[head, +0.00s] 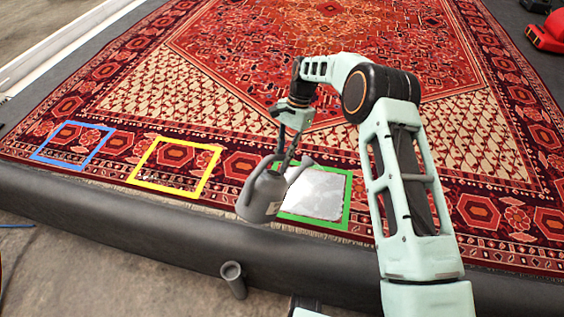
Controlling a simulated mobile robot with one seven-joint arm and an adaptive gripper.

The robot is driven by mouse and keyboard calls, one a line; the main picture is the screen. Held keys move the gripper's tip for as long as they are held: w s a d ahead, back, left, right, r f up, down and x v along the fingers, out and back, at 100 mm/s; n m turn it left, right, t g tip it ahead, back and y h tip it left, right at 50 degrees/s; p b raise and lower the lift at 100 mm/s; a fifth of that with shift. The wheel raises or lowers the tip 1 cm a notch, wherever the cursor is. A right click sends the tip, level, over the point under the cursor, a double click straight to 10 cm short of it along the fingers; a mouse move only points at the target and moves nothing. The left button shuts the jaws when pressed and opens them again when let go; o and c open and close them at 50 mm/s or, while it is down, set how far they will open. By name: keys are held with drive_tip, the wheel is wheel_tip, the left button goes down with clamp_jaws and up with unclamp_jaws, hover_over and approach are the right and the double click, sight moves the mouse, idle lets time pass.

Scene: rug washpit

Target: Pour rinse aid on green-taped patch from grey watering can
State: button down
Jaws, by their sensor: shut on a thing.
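The grey watering can (260,198) hangs from my gripper (285,150), whose fingers are shut on it near its top. The can is tilted slightly, and its spout (300,166) points right and up. The can is over the rug's near edge, at the left side of the green-taped patch (346,205). A pale whitish layer (317,192) covers most of the inside of the green square. No falling stream is visible. The can's exact height above the rug is hard to tell.
A yellow-taped square (209,172) and a blue-taped square (98,150) lie left on the red patterned rug (300,60). A dark padded edge (120,205) runs along the front, with a grey cylinder (232,278) before it. A red object (550,35) sits far right.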

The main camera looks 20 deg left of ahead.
drive_tip(key=shift+w+a+b, duration=0.15)
drive_tip(key=shift+w+b, duration=0.25)
drive_tip(key=shift+w, duration=0.4)
drive_tip(key=shift+a+b, duration=1.3)
drive_tip(key=shift+a, duration=2.9)
drive_tip(key=shift+s+d+r+p, duration=0.15)
drive_tip(key=shift+s+p, duration=0.7)
drive_tip(key=shift+s, duration=0.7)
drive_tip(key=shift+s+d+r+p, duration=0.1)
drive_tip(key=shift+s+p, duration=0.7)
drive_tip(key=shift+s, duration=0.7)
drive_tip(key=shift+s+d+f+p, duration=0.15)
drive_tip(key=shift+s+p, duration=0.85)
drive_tip(key=shift+s, duration=2.55)
drive_tip(key=shift+s+d+p, duration=0.15)
drive_tip(key=shift+s+p, duration=0.85)
drive_tip(key=shift+s, duration=2.55)
